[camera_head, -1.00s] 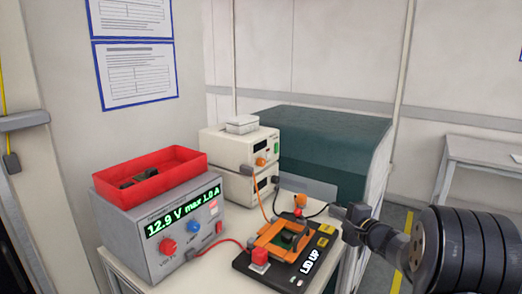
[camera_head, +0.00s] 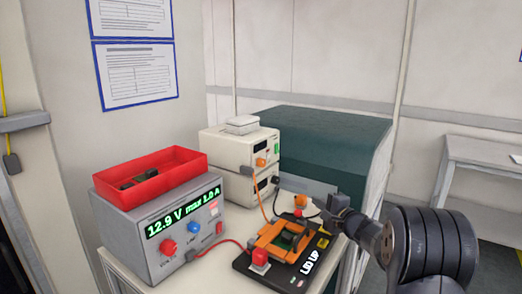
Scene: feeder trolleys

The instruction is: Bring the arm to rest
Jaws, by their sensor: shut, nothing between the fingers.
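My gripper (camera_head: 322,206) is at the end of the dark arm that comes in from the right. It points left and hovers near the back right corner of a black test fixture (camera_head: 247,268). Its fingers are small and dark here, and they show shut and empty. The fixture carries an orange clamp frame (camera_head: 268,237), a red button (camera_head: 260,258) and a label reading "LED UP". An orange knob (camera_head: 300,200) shows just left of the fingers. Whether the fingers touch anything is hard to tell.
A grey power supply (camera_head: 165,235) reading 12.9 V max 1.0 A stands left, with a red bin (camera_head: 150,186) on top. Stacked cream instruments (camera_head: 225,150) stand behind. A dark green cabinet (camera_head: 335,145) fills the back. A side table (camera_head: 485,150) is far right; floor between is open.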

